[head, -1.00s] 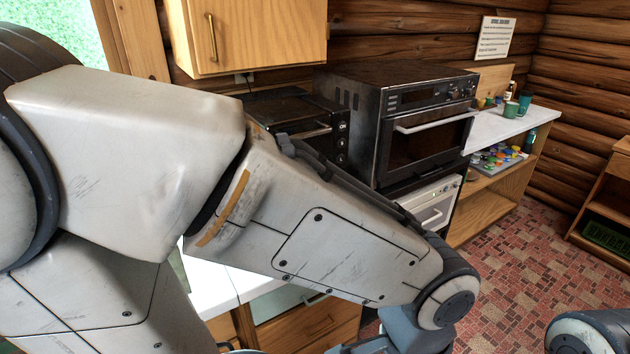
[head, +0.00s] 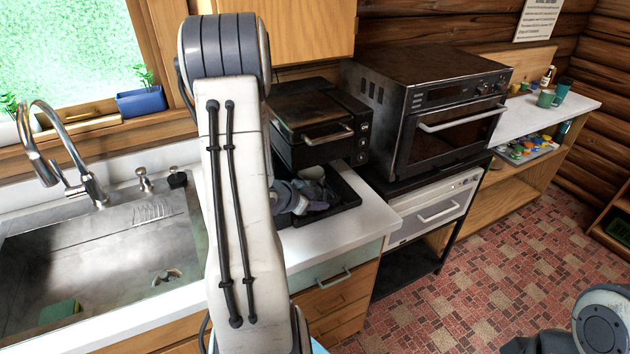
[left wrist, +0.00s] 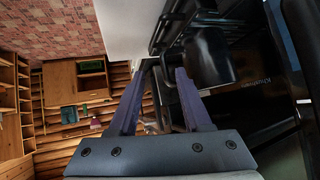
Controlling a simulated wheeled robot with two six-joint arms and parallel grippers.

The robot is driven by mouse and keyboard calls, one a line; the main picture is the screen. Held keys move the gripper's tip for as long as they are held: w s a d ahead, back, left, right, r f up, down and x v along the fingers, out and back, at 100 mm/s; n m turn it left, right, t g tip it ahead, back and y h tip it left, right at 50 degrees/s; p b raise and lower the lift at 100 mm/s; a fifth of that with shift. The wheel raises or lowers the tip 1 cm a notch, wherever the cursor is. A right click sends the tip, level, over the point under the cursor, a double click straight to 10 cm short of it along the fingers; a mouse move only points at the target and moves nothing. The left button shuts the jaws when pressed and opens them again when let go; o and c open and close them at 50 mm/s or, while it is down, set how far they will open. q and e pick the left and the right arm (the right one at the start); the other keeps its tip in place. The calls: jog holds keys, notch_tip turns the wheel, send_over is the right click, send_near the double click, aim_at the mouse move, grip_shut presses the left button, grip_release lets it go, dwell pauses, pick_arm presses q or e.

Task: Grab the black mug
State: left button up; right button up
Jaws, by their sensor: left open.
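My left gripper (head: 312,196) reaches down to the dark rack on the counter, partly behind my forearm in the head view. In the left wrist view my left gripper (left wrist: 160,72) is open, with its two purple fingers apart. A black rounded thing that looks like the black mug (left wrist: 210,58) is just right of the right fingertip. A thin dark curved part shows between the fingertips; I cannot tell if it is the mug's handle. The mug is not clear in the head view. My right gripper is out of view; part of my right arm shows at the lower right.
A black rack or tray (head: 345,190) stands on the white counter (head: 345,234), before a toaster oven (head: 318,125). A large dark oven (head: 430,110) stands to its right. The sink (head: 100,265) and tap (head: 82,170) are left. Green cups (head: 546,99) stand far right.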

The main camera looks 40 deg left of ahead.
aim_at(325, 198)
pick_arm(q)
jog(key=s+a+t+h, duration=0.2)
jog(key=s+t, duration=0.1)
jog(key=s, duration=0.1)
jog(key=p+x, duration=0.1)
jog(key=x, duration=0.2)
jog(key=p+x, duration=0.1)
jog(key=x, duration=0.2)
jog(key=p+x, duration=0.1)
jog(key=x, duration=0.1)
jog(key=shift+w+d+r, duration=0.15)
jog(key=shift+w+d, duration=0.05)
jog(key=shift+w, duration=0.3)
jog(key=shift+w+f, duration=0.3)
jog(key=shift+w, duration=0.2)
grip_shut()
dwell(0.5)
